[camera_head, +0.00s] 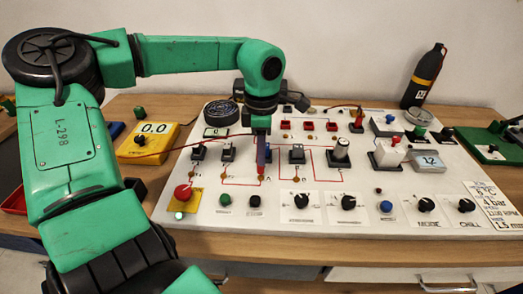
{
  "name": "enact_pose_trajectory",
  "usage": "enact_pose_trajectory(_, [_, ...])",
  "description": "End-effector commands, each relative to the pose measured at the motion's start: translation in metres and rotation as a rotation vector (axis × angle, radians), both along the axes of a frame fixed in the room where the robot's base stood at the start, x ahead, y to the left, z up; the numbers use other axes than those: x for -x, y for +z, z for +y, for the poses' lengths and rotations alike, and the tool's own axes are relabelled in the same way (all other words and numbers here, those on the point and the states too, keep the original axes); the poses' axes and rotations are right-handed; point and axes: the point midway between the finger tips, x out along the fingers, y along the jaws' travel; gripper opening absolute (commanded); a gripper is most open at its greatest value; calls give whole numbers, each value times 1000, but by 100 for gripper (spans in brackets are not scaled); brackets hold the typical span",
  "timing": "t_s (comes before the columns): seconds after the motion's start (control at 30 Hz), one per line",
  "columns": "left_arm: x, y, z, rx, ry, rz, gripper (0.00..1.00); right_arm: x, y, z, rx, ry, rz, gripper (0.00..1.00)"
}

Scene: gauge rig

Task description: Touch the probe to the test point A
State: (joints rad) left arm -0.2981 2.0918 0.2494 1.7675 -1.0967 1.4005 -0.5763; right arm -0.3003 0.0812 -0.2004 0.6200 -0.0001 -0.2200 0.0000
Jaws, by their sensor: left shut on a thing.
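My left arm comes in from the left and reaches over the white panel (310,265). My left gripper (262,135) points down over the left-middle part of the panel, shut on the probe (261,170). The probe is slim and upright, red toward its lower end. Its tip is close to the panel near a printed red line, but I cannot tell whether it touches. Small contacts and lettering lie around the tip; the mark for test point A is too small to read surely. A red lead runs left to a yellow meter (150,142) reading 0.0. My right gripper is not in view.
A red mushroom button (183,192) stands on the panel's left. Switches, knobs and posts crowd the panel, including a white block (389,152) at right. A black bottle (424,75) stands behind at right, and a green board (490,147) lies at the right edge.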

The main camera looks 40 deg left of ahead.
Motion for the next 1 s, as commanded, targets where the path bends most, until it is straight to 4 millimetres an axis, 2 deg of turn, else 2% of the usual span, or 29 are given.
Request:
enact_pose_trajectory(0.27, [0, 3, 0, 0, 0, 0, 0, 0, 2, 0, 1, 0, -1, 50])
enact_pose_trajectory(0.83, [0, 74, 0, -1, 0, -1, 0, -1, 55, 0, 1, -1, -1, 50])
enact_pose_trajectory(1.0, [0, 82, 0, 1, 0, -1, 0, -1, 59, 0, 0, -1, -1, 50])
